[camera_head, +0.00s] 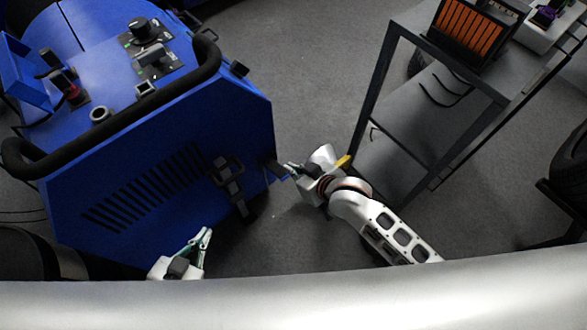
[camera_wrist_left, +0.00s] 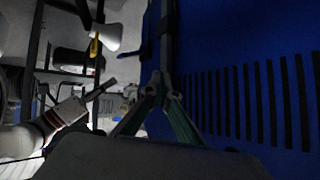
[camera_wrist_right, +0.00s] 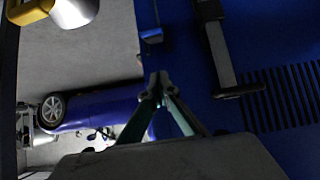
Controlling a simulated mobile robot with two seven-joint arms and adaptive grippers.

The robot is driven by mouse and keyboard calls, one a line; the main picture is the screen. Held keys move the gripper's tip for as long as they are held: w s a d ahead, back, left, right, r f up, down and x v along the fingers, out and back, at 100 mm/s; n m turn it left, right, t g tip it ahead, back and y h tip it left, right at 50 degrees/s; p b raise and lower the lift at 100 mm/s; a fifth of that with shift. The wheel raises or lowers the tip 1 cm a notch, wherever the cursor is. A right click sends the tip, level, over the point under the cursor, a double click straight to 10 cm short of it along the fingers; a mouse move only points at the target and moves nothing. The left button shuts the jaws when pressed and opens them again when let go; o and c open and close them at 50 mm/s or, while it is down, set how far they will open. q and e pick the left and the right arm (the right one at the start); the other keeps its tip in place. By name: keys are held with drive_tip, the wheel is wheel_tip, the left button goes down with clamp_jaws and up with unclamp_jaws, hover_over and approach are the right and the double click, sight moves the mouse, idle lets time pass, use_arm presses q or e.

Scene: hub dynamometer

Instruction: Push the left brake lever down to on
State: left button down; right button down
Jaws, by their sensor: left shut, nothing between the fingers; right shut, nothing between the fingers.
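A blue machine cabinet (camera_head: 120,190) with a slotted front fills the left of the head view. A black lever-like fitting (camera_head: 229,180) is on its front, right of the slots. It also shows as a grey and black bar (camera_wrist_right: 220,50) in the right wrist view. I cannot tell whether this is the left brake lever or its setting. My left gripper (camera_head: 207,232) is shut and empty, below the fitting and apart from it. My right gripper (camera_head: 289,167) is shut and empty, right of the fitting near the cabinet's corner. I cannot tell whether it touches a small dark part (camera_head: 272,166) there.
A black rail (camera_head: 125,118) and several controls, including a black knob (camera_head: 139,27), are on the cabinet top. A dark-framed cart (camera_head: 440,110) stands at the right, holding an orange-slotted box (camera_head: 471,30). Grey floor (camera_head: 300,70) is clear between cabinet and cart.

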drive_tip(key=b, duration=0.3)
hover_over(285, 176)
drive_tip(key=a, duration=0.1)
drive_tip(key=f, duration=0.3)
drive_tip(key=w+f, duration=0.1)
drive_tip(key=f, duration=0.1)
drive_tip(key=shift+f, duration=0.2)
drive_tip(key=shift+s+d+f+b, duration=0.15)
drive_tip(key=shift+s+f, duration=0.05)
drive_tip(key=shift+f, duration=0.35)
drive_tip(key=shift+s+d+f+b, duration=0.1)
drive_tip(key=shift+s+f+b, duration=0.1)
drive_tip(key=shift+f, duration=0.3)
drive_tip(key=shift+s+d+f, duration=0.1)
drive_tip(key=shift+d+f, duration=0.05)
drive_tip(key=shift+f, duration=0.05)
drive_tip(key=shift+d+f, duration=0.1)
drive_tip(key=shift+f, duration=0.05)
use_arm(q)
drive_tip(key=d, duration=0.1)
drive_tip(key=w+d+r+h, duration=0.1)
drive_tip(key=shift+w+d+r, duration=0.1)
drive_tip(key=shift+w+d, duration=0.2)
drive_tip(key=shift+s+a, duration=0.1)
